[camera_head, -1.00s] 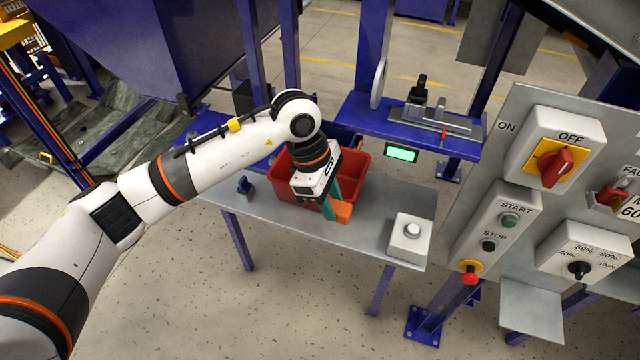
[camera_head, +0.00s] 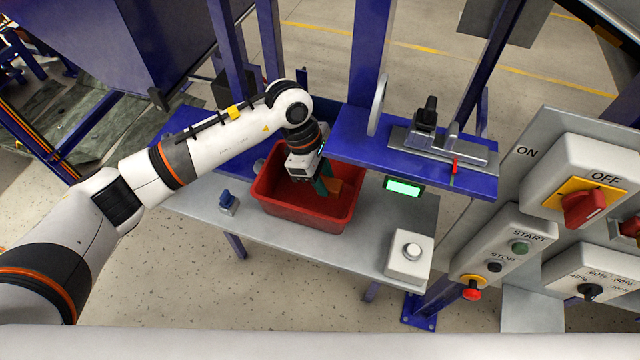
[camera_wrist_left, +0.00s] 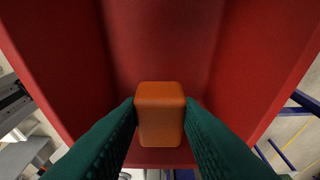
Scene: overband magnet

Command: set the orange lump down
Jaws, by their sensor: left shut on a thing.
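The orange lump (camera_wrist_left: 160,115) is a block held between the two green fingers of my left gripper (camera_wrist_left: 160,122) in the left wrist view. In the head view the left gripper (camera_head: 322,186) reaches down into the red bin, with the orange lump (camera_head: 334,186) at its fingertips. The red bin (camera_head: 300,214) stands on the grey table, and its walls surround the lump in the wrist view. I cannot tell whether the lump touches the bin floor. My right gripper is not in view.
The grey table (camera_head: 372,246) carries a white box with a round button (camera_head: 409,257) at right and a small blue item (camera_head: 228,201) at left. A blue shelf (camera_head: 352,149) with a clamp device overhangs behind. A control panel (camera_head: 570,160) stands at far right.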

